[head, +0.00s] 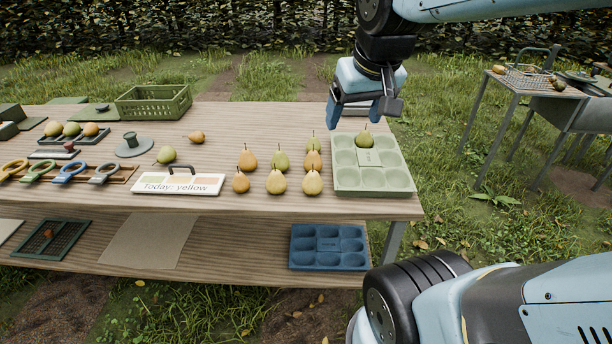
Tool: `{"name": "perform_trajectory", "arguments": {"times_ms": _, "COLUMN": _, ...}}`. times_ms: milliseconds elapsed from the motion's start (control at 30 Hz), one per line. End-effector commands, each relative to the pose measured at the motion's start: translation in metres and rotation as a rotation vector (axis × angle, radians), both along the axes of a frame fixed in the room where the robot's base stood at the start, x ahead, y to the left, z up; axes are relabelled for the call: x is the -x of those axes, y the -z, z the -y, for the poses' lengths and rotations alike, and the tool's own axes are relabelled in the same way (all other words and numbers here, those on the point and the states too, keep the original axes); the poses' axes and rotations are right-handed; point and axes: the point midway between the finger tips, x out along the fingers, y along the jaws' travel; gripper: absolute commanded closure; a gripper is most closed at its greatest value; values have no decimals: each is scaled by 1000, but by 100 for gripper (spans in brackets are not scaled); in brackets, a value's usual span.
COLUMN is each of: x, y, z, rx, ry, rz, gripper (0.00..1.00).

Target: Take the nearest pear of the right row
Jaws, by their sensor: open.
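The right row of pears stands on the wooden table, left of the pale green tray (374,191). Its nearest pear (312,184) is yellow and upright at the front. A more orange pear (313,161) stands behind it, and a greenish pear (313,141) is at the back. My gripper (357,114) is open and empty, pointing down above the tray's back edge, behind and to the right of the row. A green pear (365,139) sits in a back compartment of the tray; the other visible compartments are empty.
The middle row (277,184) and left row (241,184) stand close beside. A sign (178,187) reads "Today: yellow". A green basket (153,104) is at the back. A blue tray (328,263) lies on the lower shelf. Loose pears (166,155) lie farther left.

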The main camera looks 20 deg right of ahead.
Motion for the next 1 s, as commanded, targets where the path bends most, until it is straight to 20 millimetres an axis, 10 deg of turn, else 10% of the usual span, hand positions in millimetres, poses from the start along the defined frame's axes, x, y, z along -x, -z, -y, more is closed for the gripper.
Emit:
{"name": "perform_trajectory", "arguments": {"times_ms": 467, "x": -116, "y": 54, "z": 2, "rx": 21, "ry": -30, "rz": -187, "gripper": 0}}
{"name": "perform_trajectory", "arguments": {"times_ms": 1000, "x": -222, "y": 173, "z": 4, "rx": 18, "ry": -76, "rz": -380, "gripper": 0}}
